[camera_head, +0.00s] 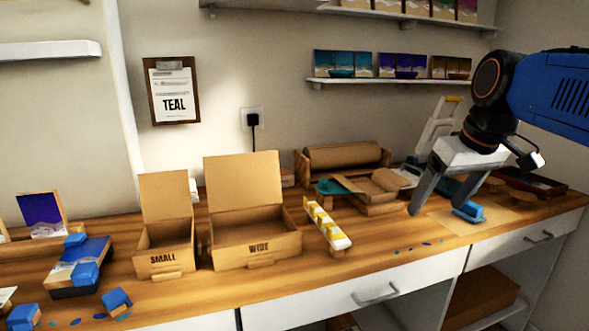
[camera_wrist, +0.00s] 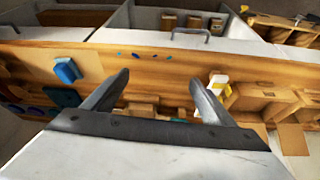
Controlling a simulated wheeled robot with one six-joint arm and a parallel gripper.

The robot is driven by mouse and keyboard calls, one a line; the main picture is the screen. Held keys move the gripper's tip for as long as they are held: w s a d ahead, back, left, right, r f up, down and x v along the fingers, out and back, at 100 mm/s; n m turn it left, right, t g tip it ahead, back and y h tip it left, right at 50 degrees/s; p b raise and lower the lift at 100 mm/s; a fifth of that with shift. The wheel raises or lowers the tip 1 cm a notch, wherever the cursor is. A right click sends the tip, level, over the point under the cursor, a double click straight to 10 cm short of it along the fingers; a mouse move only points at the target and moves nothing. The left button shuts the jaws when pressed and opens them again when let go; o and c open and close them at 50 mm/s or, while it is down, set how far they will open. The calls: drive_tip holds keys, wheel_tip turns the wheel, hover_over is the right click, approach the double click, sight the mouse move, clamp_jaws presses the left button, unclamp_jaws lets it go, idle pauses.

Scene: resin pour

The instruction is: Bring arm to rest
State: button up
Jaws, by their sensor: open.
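My gripper (camera_head: 435,207) is at the right of the head view, on the end of my blue and black arm. Its two grey fingers point down, spread apart, with nothing between them. In the wrist view my gripper (camera_wrist: 158,92) also shows open and empty above the wooden bench. A small blue block (camera_head: 469,212) rests on a tan sheet beside the right finger. The blue block also shows in the wrist view (camera_wrist: 67,70), left of the fingers.
Open cardboard boxes marked SMALL (camera_head: 165,258) and WIDE (camera_head: 258,247) stand on the bench (camera_head: 300,290). A white and yellow strip (camera_head: 326,227) lies right of them. Blue blocks (camera_head: 84,274) are at the left. A shelf (camera_head: 390,82) with pictures hangs behind my arm.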

drive_tip(key=s+f+m, duration=0.1)
drive_tip(key=s+f, duration=0.6)
drive_tip(key=f, duration=0.4)
drive_tip(key=s+f+m+h, duration=0.1)
drive_tip(key=s+f, duration=0.7)
drive_tip(key=f, duration=0.2)
drive_tip(key=shift+s+a+f+m+t, duration=0.15)
drive_tip(key=shift+f+m+t, duration=0.15)
drive_tip(key=shift+f, duration=0.05)
